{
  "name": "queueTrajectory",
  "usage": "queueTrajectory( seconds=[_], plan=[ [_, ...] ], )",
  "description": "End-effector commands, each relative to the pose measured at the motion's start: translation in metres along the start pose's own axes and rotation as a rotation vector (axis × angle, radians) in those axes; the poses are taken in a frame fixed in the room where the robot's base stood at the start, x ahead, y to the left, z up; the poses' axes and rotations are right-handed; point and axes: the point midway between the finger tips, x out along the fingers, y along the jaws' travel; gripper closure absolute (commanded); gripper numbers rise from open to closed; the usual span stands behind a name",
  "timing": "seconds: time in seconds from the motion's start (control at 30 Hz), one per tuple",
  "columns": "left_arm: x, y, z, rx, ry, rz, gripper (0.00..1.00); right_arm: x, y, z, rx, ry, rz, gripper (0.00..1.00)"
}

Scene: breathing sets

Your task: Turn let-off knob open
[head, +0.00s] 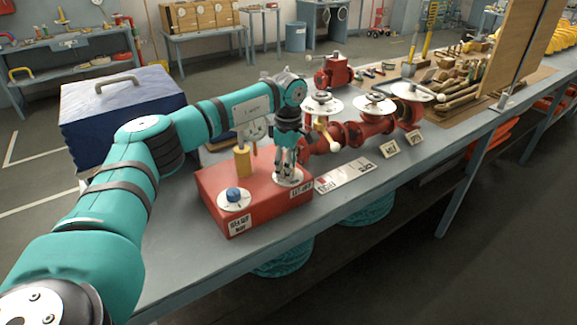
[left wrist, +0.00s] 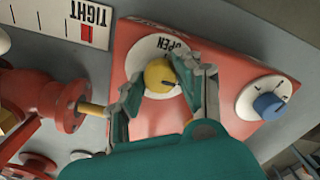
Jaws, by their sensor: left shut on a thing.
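The let-off knob is a round yellow knob (left wrist: 157,74) with a dark pointer mark, on a white dial marked OPEN (left wrist: 147,49) in the left wrist view. In the head view its white dial (head: 290,180) sits on top of a red box (head: 262,205), by the right front edge. My left gripper (head: 284,163) points down over that dial and hides the knob there. In the left wrist view its fingers (left wrist: 160,80) stand on either side of the yellow knob, shut on it. My right gripper is not in view.
A blue knob (head: 233,194) on another white dial stands on the same box. A brass post (head: 243,162) with a gauge rises behind. Red pipework with valves (head: 370,125) lies to the right, near a white TIGHT/SLACK card (head: 345,174). A blue case (head: 115,110) stands at left.

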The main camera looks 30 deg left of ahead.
Motion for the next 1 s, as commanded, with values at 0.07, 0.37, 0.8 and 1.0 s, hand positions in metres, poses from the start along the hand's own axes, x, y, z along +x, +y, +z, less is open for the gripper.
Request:
queueTrajectory(
  seconds=[0.07,0.37,0.8,1.0],
  plan=[
    [-0.0002,0.0000,0.0002,0.000,0.000,0.000,0.94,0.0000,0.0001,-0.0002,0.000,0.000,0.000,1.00],
    [-0.0004,0.0000,0.0003,-0.027,0.000,-0.001,0.98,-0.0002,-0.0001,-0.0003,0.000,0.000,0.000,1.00],
    [-0.0007,0.0008,0.0003,-0.317,0.000,0.000,0.98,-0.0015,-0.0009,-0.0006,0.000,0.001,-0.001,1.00],
    [-0.0011,0.0013,0.0004,-0.507,-0.002,0.001,0.98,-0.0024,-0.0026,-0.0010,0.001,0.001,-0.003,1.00]
  ],
)
